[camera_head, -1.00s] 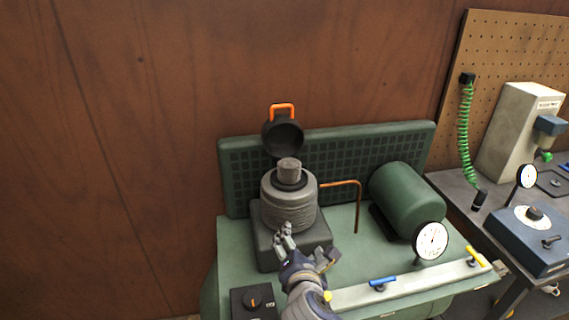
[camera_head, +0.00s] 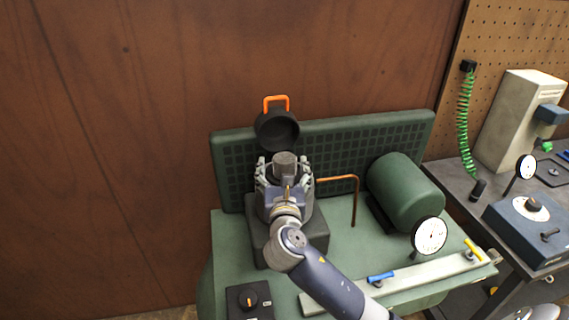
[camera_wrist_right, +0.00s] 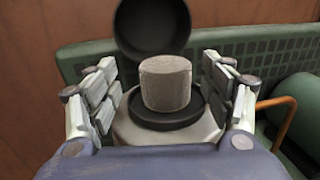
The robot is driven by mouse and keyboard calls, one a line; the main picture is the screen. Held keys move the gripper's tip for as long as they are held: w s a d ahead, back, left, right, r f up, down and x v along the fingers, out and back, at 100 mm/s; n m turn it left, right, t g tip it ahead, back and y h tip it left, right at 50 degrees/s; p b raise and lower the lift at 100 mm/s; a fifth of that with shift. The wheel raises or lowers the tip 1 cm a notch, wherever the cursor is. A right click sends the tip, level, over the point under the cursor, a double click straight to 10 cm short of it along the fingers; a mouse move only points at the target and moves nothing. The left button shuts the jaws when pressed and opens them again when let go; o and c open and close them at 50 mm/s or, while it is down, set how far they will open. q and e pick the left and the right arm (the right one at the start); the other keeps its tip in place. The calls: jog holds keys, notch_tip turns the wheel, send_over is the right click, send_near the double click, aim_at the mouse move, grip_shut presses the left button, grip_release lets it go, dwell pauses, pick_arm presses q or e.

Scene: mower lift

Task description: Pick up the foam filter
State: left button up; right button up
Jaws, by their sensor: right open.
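In the head view the filter (camera_head: 285,163) shows above my right wrist. My right gripper (camera_head: 283,168) is open, with one finger on each side of the filter. In the right wrist view both fingers of the gripper (camera_wrist_right: 166,88) stand apart from the filter, with gaps on both sides. The black lid (camera_head: 277,131) with an orange handle stands open behind the filter. My left gripper is not in view.
A green motor cylinder (camera_head: 405,193) and a copper pipe (camera_head: 354,200) are to the right of the housing. A dial gauge (camera_head: 430,235) stands at the front right. A green grid panel (camera_head: 345,150) is close behind. A grey bench (camera_head: 462,185) is at the right.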

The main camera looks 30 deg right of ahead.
aim_at(285, 157)
jog(key=x, duration=0.1)
jog(key=p+x, duration=0.1)
jog(key=x, duration=0.1)
jog(key=shift+w+d+r, duration=0.1)
jog(key=shift+d+r, duration=0.1)
jog(key=shift+d, duration=0.2)
jog(key=shift+w+d+f, duration=0.15)
jog(key=shift+w+d, duration=0.1)
jog(key=shift+w, duration=0.3)
jog(key=c, duration=1.1)
jog(key=shift+o, duration=0.2)
